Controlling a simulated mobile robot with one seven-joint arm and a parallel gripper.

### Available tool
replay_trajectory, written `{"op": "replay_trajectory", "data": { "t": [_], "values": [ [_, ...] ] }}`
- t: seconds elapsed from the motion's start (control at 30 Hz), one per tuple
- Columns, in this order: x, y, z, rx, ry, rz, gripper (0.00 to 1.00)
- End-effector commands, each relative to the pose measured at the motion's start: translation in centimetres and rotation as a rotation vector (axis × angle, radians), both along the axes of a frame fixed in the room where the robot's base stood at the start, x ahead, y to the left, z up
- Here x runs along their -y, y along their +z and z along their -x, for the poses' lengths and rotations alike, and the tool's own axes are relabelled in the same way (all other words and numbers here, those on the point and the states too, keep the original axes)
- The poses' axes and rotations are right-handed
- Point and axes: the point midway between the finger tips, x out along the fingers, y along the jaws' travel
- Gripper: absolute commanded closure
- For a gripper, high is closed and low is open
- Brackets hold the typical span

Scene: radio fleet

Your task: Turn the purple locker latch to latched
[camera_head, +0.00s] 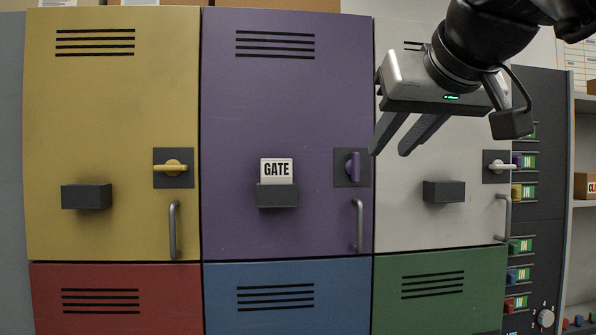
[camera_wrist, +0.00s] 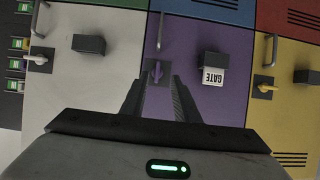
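The purple locker (camera_head: 285,120) stands in the middle of the upper row, with its door shut. Its purple latch (camera_head: 353,166) sits on a dark square plate at the door's right edge, and its handle stands upright. My gripper (camera_head: 388,152) is open and empty, with its fingers apart, to the right of the latch and in front of the purple and white lockers' border. In the wrist view, which is turned upside down, the purple latch (camera_wrist: 157,70) shows just beyond and between the fingertips (camera_wrist: 159,82). I see no contact with it.
The yellow locker (camera_head: 110,110) and white locker (camera_head: 440,150) flank the purple one, their latch handles lying level. A GATE card (camera_head: 277,170) stands in the purple door's dark holder. A grey pull handle (camera_head: 358,225) juts out below the latch. Red, blue and green lockers are beneath.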

Motion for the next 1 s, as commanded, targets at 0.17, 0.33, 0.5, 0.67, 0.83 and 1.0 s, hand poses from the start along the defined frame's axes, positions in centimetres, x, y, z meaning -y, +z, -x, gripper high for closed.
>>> {"op": "replay_trajectory", "data": {
  "t": [0.17,0.33,0.5,0.67,0.83,1.0],
  "values": [
    [0.1,3.4,-0.3,0.065,0.006,0.006,0.72],
    [0.0,3.0,-1.8,0.067,0.007,0.007,0.72],
    [-0.3,1.7,-4.9,0.065,0.007,0.008,0.72],
    [-0.6,0.3,-8.2,0.064,0.007,0.008,0.72],
    [-0.9,-1.1,-11.5,0.064,0.007,0.007,0.72],
    [-1.2,-2.2,-14.2,0.067,0.006,0.007,0.72]
  ]
}}
